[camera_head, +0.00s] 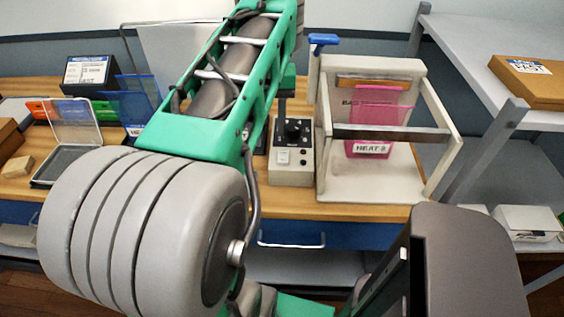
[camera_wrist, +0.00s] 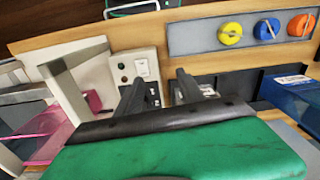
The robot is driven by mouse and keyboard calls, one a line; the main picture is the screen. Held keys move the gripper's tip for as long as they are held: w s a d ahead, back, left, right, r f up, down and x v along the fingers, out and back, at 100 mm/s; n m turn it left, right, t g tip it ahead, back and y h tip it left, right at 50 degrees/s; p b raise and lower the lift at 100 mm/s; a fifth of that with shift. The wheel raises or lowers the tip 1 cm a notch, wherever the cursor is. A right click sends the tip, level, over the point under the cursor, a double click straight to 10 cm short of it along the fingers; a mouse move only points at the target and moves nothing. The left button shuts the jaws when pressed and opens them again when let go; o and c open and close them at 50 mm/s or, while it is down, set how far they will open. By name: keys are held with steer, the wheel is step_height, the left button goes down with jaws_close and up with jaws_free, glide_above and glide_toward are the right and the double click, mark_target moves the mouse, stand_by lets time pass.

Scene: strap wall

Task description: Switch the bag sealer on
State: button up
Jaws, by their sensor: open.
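The bag sealer has a pale frame (camera_head: 437,140) and, at its left, a beige control box (camera_head: 293,177) with a black knob (camera_head: 293,130) and a small white rocker switch (camera_head: 283,156). In the wrist view the control box (camera_wrist: 118,72) shows the pale switch plate (camera_wrist: 142,68) and two small round dark parts. My gripper (camera_wrist: 160,78) is open and empty, its dark fingers pointing toward the box and apart from the switch as far as I can see. In the head view my green arm hides most of the gripper. The switch's position is too small to tell.
Pink bags (camera_head: 378,105) hang in the frame, and a blue-topped lever (camera_head: 322,40) rises beside it. A grey panel (camera_wrist: 190,36) carries yellow, blue and orange knobs. Folders and a clear case (camera_head: 75,125) stand at left; a grey shelf (camera_head: 480,75) is at right.

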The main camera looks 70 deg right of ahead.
mark_target(283, 158)
steer(key=s, duration=0.3)
steer(key=shift+s+d+f+m+b, duration=0.2)
steer(key=shift+s+d+m+b, duration=0.1)
steer(key=shift+s+m+b, duration=0.1)
step_height(283, 158, down, 7)
steer(key=b, duration=0.7)
steer(key=shift+w+f, duration=0.1)
steer(key=shift+f, duration=0.05)
steer(key=shift+c, duration=0.5)
jaws_close()
